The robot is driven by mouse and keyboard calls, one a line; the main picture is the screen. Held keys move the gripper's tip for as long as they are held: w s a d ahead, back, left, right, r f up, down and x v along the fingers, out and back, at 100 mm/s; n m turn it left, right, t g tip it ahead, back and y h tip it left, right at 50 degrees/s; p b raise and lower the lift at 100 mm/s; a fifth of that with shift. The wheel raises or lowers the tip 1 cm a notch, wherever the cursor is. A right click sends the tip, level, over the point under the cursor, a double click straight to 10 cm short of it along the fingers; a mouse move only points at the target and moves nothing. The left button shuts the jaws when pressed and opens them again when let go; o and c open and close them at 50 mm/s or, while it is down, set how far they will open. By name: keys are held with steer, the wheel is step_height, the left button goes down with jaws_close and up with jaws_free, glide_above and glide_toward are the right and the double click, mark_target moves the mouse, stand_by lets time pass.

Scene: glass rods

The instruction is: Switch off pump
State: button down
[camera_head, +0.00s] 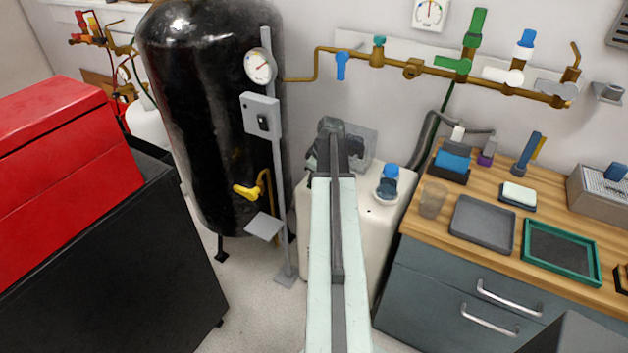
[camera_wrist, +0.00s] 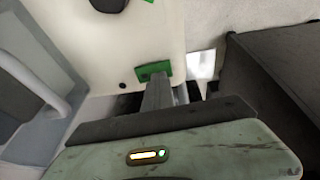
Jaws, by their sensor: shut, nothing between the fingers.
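A white box-shaped unit (camera_head: 385,222), which may be the pump, stands on the floor between the black tank and the bench. In the wrist view a white casing (camera_wrist: 90,45) fills the upper middle. My gripper (camera_wrist: 160,82) is shut and empty, its grey fingers pointing toward a small green block (camera_wrist: 153,71). I cannot tell whether they touch or whether the block is a switch.
A black tank (camera_head: 205,120) stands left with a gauge (camera_head: 258,66), a grey switch box (camera_head: 262,115) and a yellow valve handle (camera_head: 247,191). The wooden bench (camera_head: 425,215) with drawers is at the right. A red toolbox (camera_head: 65,165) is far left.

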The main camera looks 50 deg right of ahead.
steer(key=shift+d, duration=0.5)
steer(key=shift+s, duration=0.1)
steer(key=shift+r+p, duration=0.6)
steer(key=shift+p, duration=0.1)
steer(key=a+p+v, duration=0.1)
steer(key=p+v, duration=1.1)
steer(key=shift+w+a+r, duration=0.25)
steer(key=shift+r, duration=0.2)
